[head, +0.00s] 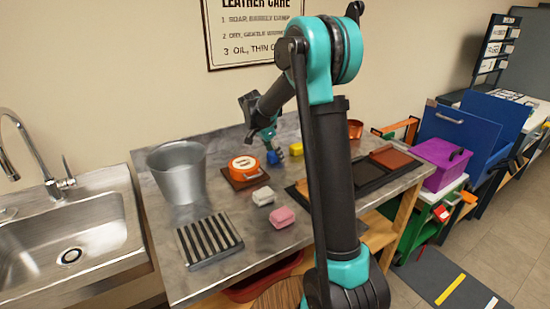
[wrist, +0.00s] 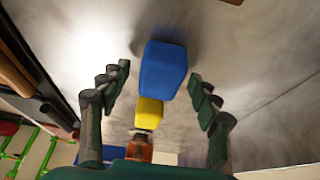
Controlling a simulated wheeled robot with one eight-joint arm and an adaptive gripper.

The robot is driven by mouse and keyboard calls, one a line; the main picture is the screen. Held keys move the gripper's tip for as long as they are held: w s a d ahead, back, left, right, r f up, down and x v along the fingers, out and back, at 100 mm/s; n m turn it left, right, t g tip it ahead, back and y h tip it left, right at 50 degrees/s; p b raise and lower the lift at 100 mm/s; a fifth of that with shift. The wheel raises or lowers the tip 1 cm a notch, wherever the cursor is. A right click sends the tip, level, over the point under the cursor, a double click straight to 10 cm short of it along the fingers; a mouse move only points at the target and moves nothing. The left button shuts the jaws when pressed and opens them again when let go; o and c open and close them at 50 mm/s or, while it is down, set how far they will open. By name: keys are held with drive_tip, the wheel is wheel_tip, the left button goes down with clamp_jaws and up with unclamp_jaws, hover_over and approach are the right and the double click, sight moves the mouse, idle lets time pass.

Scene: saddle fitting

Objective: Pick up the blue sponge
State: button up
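The blue sponge (head: 273,158) is on the grey worktop toward the wall, partly hidden by my gripper (head: 272,146) in the head view. In the wrist view the blue sponge (wrist: 164,69) shows between the fingertips of my gripper (wrist: 158,76). The fingers are spread, with a clear gap on the left side and a very small one on the right. My gripper is open and holds nothing. Whether the fingertips reach down beside the sponge I cannot tell.
An orange tin (head: 244,165) on a dark board is to the left. A white block (head: 263,196), a pink block (head: 282,217), a metal bucket (head: 177,172) and a striped rack (head: 209,240) are nearer.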

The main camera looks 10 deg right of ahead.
drive_tip(key=c, duration=1)
drive_tip(key=shift+r, duration=0.1)
drive_tip(key=shift+c, duration=0.2)
wheel_tip(320, 180, up, 20)
drive_tip(key=o, duration=0.3)
drive_tip(key=shift+c, duration=1.4)
